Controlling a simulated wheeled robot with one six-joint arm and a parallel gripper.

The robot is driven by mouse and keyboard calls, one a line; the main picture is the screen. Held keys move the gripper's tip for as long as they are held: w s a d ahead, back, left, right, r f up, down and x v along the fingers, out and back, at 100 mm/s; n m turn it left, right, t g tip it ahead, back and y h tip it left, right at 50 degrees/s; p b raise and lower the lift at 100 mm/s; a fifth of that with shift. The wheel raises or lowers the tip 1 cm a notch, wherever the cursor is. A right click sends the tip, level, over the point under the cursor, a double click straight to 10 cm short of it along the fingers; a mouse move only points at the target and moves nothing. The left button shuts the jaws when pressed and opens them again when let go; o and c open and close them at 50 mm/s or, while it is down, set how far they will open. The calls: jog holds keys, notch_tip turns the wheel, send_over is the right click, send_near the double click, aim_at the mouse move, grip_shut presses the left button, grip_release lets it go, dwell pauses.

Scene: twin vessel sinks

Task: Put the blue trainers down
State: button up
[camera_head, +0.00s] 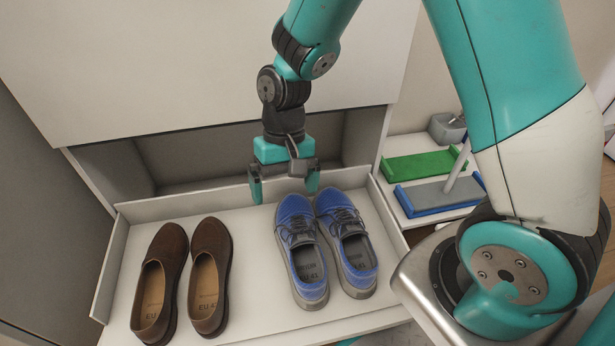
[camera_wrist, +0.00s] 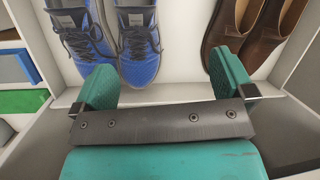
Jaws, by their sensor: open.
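The blue trainers (camera_head: 325,243) are a blue and grey pair standing side by side on a white pull-out tray (camera_head: 262,270), toes toward the back. They also show at the top left of the wrist view (camera_wrist: 108,45). My gripper (camera_head: 284,190) is open and empty at the back of the tray, behind and slightly left of the trainers' toes. In the wrist view its teal fingers (camera_wrist: 165,85) are wide apart, with nothing between them. The fingers appear apart from the trainers.
Brown slip-on shoes (camera_head: 188,278) stand on the tray's left side. The tray has raised edges, with an open recess (camera_head: 225,155) behind it. Green (camera_head: 418,165) and blue-grey (camera_head: 440,195) trays lie to the right. White tray space is free between the pairs.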

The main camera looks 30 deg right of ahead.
jog(key=s+a+r+n+t+y, duration=0.2)
jog(key=s+r+n, duration=0.6)
jog(key=s+r, duration=0.6)
notch_tip(320, 180, up, 3)
jog(key=shift+a+r+t, duration=0.15)
jog(key=shift+a+t, duration=0.3)
jog(key=shift+t, duration=0.05)
jog(key=shift+s, duration=0.1)
